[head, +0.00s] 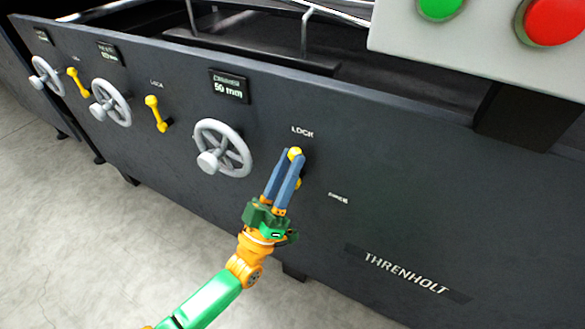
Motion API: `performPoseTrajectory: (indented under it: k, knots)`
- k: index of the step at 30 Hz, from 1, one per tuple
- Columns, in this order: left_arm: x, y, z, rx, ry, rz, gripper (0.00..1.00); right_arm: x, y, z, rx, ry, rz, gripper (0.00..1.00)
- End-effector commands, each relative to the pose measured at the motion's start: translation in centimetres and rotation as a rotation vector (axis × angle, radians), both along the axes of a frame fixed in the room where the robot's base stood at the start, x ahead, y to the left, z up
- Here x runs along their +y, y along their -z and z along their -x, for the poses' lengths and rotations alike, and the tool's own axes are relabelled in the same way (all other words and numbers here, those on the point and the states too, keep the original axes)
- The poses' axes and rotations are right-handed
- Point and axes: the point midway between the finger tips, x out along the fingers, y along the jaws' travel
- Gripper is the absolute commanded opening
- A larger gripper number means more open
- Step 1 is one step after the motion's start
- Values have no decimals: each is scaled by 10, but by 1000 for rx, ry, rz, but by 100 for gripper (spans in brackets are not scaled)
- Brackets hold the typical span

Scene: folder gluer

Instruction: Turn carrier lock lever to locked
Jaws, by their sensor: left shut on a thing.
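The carrier lock lever (296,153) is a yellow lever on the dark machine panel, to the right of the rightmost handwheel. Its knob shows between my fingertips, just below the word LOCK. A bit of yellow also shows to the right of my fingers, lower down. My left gripper (293,156) reaches up from below with blue fingers and is shut on the lever's knob. The fingers hide much of the lever. A small label (338,199), too small to read surely, is to the lower right. My right gripper is not in view.
Grey handwheels (223,148) and two more yellow levers (156,113) stick out from the panel at left. A display (229,87) reads 50 mm. A pale control box (480,45) with green and red buttons overhangs at upper right. The floor (90,240) in front is clear.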

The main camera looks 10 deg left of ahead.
Motion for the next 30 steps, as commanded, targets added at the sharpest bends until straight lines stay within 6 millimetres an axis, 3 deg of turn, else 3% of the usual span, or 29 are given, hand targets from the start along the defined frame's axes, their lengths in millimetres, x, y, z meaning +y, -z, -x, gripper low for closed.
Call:
performPoseTrajectory:
  k: [18,19,22,30]
  knots:
    - [2,1,-1,16,2,37,0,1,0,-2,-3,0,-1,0]
    - [2,1,-1,15,1,36,34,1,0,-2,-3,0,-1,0]
    - [2,1,-1,15,1,37,62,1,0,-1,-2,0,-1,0]
    - [2,1,-1,13,1,36,62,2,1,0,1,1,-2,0]
